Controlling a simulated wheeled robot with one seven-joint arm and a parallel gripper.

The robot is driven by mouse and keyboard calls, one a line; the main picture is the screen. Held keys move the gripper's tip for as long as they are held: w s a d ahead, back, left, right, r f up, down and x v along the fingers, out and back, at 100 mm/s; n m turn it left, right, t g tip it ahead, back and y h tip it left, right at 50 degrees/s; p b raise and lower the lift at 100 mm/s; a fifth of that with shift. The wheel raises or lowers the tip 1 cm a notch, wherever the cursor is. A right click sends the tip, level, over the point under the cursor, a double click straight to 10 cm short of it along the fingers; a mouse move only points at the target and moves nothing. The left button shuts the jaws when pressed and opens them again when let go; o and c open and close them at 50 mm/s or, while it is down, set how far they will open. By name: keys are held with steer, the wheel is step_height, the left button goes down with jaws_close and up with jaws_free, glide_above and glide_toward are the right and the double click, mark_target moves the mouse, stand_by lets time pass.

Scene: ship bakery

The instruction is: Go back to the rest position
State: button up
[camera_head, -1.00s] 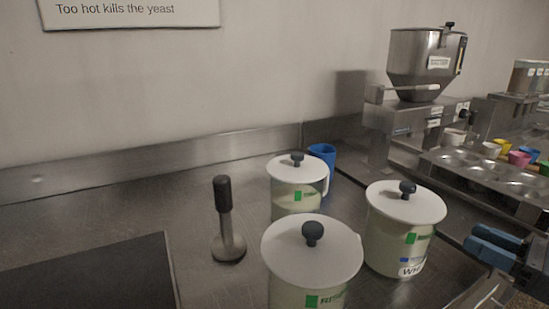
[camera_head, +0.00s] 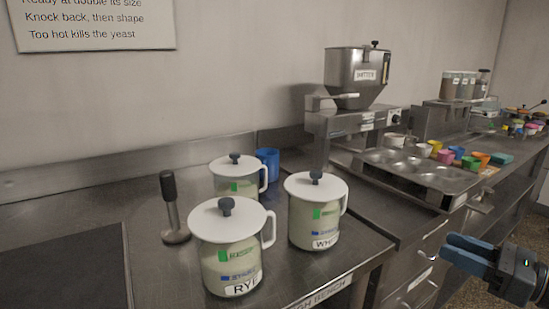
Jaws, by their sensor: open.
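My gripper (camera_head: 452,250) shows at the lower right, its blue fingers pointing left. It is open and nothing shows between its fingers. It is in front of the counter, to the right of the bench corner and apart from the jugs. A lidded jug labelled RYE (camera_head: 230,255) stands at the bench front. A second lidded jug, its label starting WH (camera_head: 315,215), stands to its right. A third lidded jug (camera_head: 236,183) stands behind them, its lower part hidden.
A dark-handled tool (camera_head: 171,205) stands upright left of the jugs. A blue cup (camera_head: 267,163) is behind them. A steel hopper machine (camera_head: 356,80) and a muffin tin (camera_head: 420,172) with coloured cups stand to the right. A dark mat (camera_head: 70,270) lies at left. The floor at lower right is open.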

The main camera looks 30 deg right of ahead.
steer(key=s+a+r+m+t, duration=0.1)
steer(key=s+a+m+t, duration=0.15)
steer(key=a+m, duration=0.7)
steer(key=s+a+r+m+t, duration=0.15)
steer(key=a+m+t, duration=0.35)
steer(key=a, duration=0.7)
steer(key=s+a+f+m+g+h, duration=0.2)
steer(key=s+m, duration=0.6)
steer(key=m, duration=0.4)
steer(key=s+a+f+m+g+h+p, duration=0.1)
steer(key=s+a+f+m+g+h, duration=0.1)
steer(key=s+a+f+m+g, duration=0.2)
steer(key=s+f+m+g, duration=0.3)
steer(key=s+m, duration=0.1)
steer(key=m, duration=0.3)
steer(key=shift+s+a+m+g, duration=0.3)
steer(key=shift+s+m+g, duration=0.05)
